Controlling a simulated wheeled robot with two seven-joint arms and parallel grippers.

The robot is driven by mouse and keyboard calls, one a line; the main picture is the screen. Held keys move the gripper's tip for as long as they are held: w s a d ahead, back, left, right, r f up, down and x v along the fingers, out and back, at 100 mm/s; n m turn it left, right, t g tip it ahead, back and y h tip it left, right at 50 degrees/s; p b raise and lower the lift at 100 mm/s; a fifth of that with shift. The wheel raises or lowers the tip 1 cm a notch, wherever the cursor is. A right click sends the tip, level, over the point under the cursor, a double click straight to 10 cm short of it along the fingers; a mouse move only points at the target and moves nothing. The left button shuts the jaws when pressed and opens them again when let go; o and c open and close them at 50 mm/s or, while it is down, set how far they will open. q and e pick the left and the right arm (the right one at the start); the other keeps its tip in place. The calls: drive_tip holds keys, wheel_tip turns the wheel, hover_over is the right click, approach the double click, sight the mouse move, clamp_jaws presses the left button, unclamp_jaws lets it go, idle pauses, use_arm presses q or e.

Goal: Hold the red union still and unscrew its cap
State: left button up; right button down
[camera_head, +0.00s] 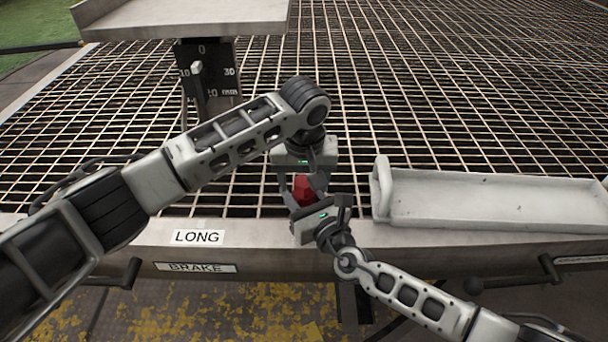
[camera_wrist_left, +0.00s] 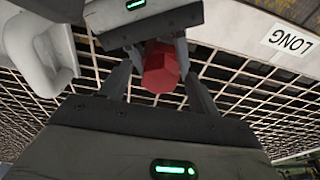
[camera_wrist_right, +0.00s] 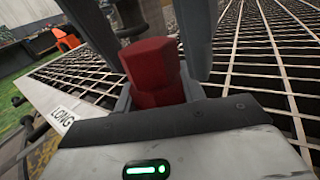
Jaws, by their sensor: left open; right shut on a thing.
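The red union (camera_head: 304,190) is a faceted red piece between my two grippers, over the grating near the table's front edge. My right gripper (camera_head: 310,202) is shut on its lower part, and the union stands up from those jaws in the right wrist view (camera_wrist_right: 152,75). My left gripper (camera_head: 304,180) comes from the far side. Its open fingers stand on either side of the union, which also shows in the left wrist view (camera_wrist_left: 161,68). I cannot tell whether the left fingers touch it.
A white tray (camera_head: 490,202) lies at the right on the front edge. A plate marked LONG (camera_head: 198,237) and a BRAKE label (camera_head: 195,267) are at the front left. A dial post (camera_head: 208,75) stands at the back left. The grating is otherwise clear.

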use_arm(q)
drive_tip(key=c, duration=1.1)
drive_tip(key=n, duration=0.4)
drive_tip(key=shift+d+y, duration=0.15)
drive_tip(key=shift+y, duration=0.25)
drive_tip(key=shift+n, duration=1)
drive_tip(key=n+g+y, duration=0.1)
drive_tip(key=n, duration=0.3)
drive_tip(key=shift+d, duration=0.1)
drive_tip(key=shift+n, duration=1)
